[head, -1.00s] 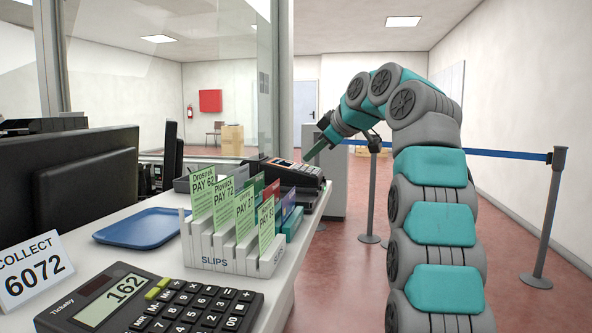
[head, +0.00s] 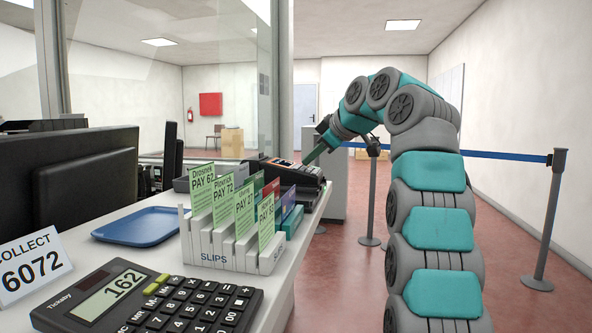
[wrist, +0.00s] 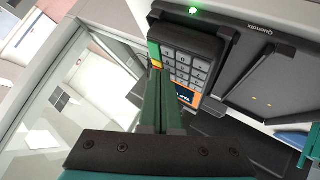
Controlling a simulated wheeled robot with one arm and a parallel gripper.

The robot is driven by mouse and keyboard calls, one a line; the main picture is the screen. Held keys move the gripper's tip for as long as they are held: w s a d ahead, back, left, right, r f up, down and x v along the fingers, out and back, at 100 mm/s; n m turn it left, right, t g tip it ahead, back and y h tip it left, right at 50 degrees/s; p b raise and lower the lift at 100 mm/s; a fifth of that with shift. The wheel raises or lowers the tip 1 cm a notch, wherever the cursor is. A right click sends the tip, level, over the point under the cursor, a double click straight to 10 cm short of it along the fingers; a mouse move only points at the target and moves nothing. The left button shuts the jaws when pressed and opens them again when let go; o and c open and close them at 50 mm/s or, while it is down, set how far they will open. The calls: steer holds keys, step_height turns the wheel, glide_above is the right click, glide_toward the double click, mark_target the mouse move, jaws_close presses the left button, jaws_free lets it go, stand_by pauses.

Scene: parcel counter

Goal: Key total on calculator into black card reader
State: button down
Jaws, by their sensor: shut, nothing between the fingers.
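The black card reader (head: 285,170) stands at the far end of the counter.
A slip rack (head: 222,246) with several green PAY slips stands between calculator and reader. A blue tray (head: 142,227), a COLLECT 6072 sign (head: 34,266) and a monitor (head: 80,188) are to the left. A green light (wrist: 193,10) shows near the reader. A belt barrier (head: 500,155) stands at right.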

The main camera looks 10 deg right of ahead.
steer(key=shift+d+r+p, duration=0.15)
steer(key=shift+r+p, duration=0.55)
steer(key=shift+p, duration=0.05)
steer(key=shift+s+a+r+b, duration=0.1)
steer(key=shift+s+a+b, duration=0.5)
steer(key=shift+a, duration=0.45)
steer(key=shift+a+f+b, duration=0.1)
steer(key=shift+f+b, duration=0.3)
steer(key=shift+f, duration=0.05)
